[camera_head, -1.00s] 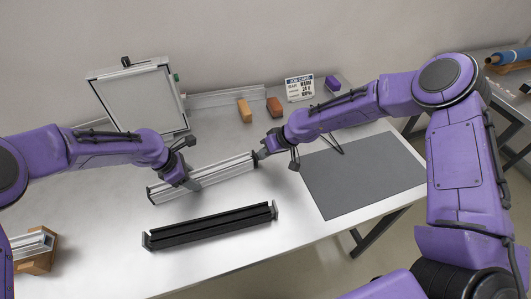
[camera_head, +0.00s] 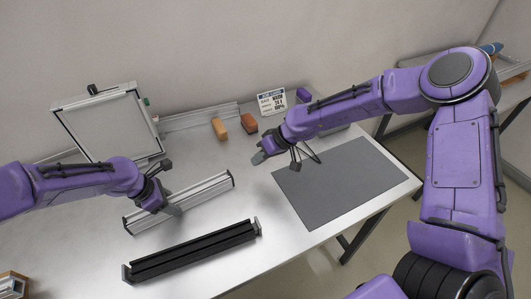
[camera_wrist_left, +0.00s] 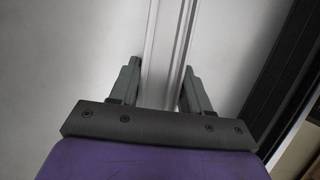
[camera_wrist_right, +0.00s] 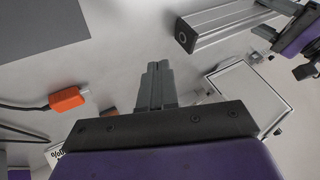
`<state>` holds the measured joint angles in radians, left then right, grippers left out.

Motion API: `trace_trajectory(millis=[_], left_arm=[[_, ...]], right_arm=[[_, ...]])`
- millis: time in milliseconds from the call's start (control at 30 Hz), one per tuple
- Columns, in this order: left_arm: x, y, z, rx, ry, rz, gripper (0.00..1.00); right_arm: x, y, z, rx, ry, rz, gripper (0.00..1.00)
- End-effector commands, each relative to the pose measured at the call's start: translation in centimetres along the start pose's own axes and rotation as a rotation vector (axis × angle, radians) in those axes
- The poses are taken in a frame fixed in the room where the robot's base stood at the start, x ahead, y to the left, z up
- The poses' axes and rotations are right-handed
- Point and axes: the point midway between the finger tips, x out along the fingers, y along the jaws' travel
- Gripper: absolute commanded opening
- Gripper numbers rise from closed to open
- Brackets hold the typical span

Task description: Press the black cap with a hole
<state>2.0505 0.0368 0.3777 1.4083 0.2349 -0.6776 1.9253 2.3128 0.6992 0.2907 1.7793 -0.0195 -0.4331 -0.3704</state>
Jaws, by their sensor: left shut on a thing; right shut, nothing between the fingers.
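A silver slotted aluminium profile (camera_head: 195,193) lies on the table. My left gripper (camera_head: 165,208) is shut on it around the middle; in the left wrist view the fingers (camera_wrist_left: 161,75) stand on both sides of the profile (camera_wrist_left: 166,35). The black cap with a hole (camera_wrist_right: 186,38) shows in the right wrist view on the profile's end, with a round hole in its dark face. In the head view that end (camera_head: 232,178) is too small to make out the hole. My right gripper (camera_head: 258,158) is shut and empty, apart from the cap, to its upper right; its fingers (camera_wrist_right: 154,82) show together.
A black rail (camera_head: 192,250) with raised ends lies in front of the profile. A grey mat (camera_head: 345,185) is at right.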

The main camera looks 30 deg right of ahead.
Motion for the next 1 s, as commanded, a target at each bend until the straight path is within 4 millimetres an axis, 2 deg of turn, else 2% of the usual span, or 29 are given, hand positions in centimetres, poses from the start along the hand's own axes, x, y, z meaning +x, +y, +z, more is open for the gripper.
trace_trajectory(millis=[100, 200, 633, 667, 733, 767, 1000], left_arm=[[0.0, 0.1, 0.0, 0.000, 0.000, 0.001, 0.08], [-0.1, 0.1, 0.0, 0.000, 0.000, 0.001, 0.08], [-0.1, 0.1, -0.1, 0.000, 0.001, 0.002, 0.08], [-0.1, 0.1, -0.1, 0.000, 0.001, 0.002, 0.50], [-0.1, 0.1, -0.1, 0.000, 0.001, 0.002, 0.73], [-0.1, 0.1, -0.1, 0.000, 0.001, 0.002, 0.77], [-0.1, 0.1, -0.1, 0.000, 0.001, 0.001, 0.77]], right_arm=[[-2.1, 0.0, -0.1, -0.001, 0.002, 0.000, 0.00], [-3.1, 0.0, -0.1, 0.000, 0.001, 0.001, 0.00], [-3.5, 0.1, 0.0, 0.001, 0.000, 0.001, 0.00], [-3.5, 0.1, 0.0, 0.001, 0.000, 0.001, 0.00], [-3.5, 0.1, 0.0, 0.001, 0.000, 0.001, 0.00], [-3.5, 0.1, 0.0, 0.001, 0.000, 0.001, 0.00], [-3.5, 0.1, 0.0, 0.001, 0.000, 0.001, 0.00]])
